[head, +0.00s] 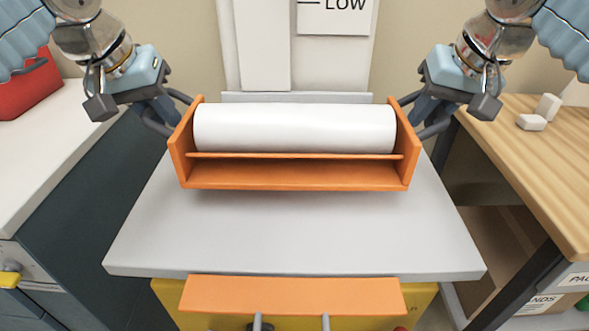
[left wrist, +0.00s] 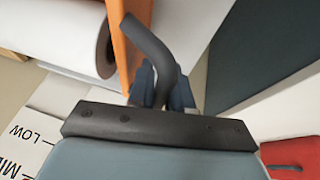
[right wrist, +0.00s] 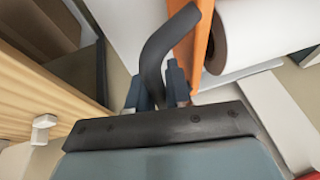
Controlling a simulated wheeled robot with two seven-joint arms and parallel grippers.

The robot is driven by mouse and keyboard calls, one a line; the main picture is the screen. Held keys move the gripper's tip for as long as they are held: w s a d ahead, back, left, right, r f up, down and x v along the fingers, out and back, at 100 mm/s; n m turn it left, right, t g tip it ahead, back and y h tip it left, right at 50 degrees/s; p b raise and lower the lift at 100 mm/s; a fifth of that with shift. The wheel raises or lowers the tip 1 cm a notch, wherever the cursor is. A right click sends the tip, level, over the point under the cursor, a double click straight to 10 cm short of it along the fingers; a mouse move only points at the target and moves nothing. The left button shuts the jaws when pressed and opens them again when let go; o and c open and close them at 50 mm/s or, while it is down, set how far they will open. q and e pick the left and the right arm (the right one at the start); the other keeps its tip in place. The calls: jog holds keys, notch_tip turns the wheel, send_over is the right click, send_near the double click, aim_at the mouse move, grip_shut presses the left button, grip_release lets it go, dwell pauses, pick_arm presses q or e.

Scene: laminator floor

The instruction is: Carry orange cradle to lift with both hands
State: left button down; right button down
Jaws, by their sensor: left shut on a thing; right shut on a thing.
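The orange cradle (head: 296,176) holds a white roll (head: 295,128) and is over the grey lift platform (head: 300,235). A shadow below its front edge makes it look a little above the platform; I cannot tell for sure. My left gripper (head: 170,112) is shut on the dark bent handle at the cradle's left end, seen in the left wrist view as a handle (left wrist: 152,50). My right gripper (head: 425,115) is shut on the handle at the right end, seen in the right wrist view as a handle (right wrist: 163,50). The cradle looks level.
A white-topped counter (head: 60,130) with a red box (head: 30,88) stands at left. A wooden bench (head: 535,165) with small white blocks (head: 532,122) stands at right. An orange bar (head: 292,294) and yellow lift body (head: 420,300) are at the platform's front.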

pick_arm(q)
jog(key=shift+f, duration=0.1)
pick_arm(e)
jog(key=shift+f, duration=0.1)
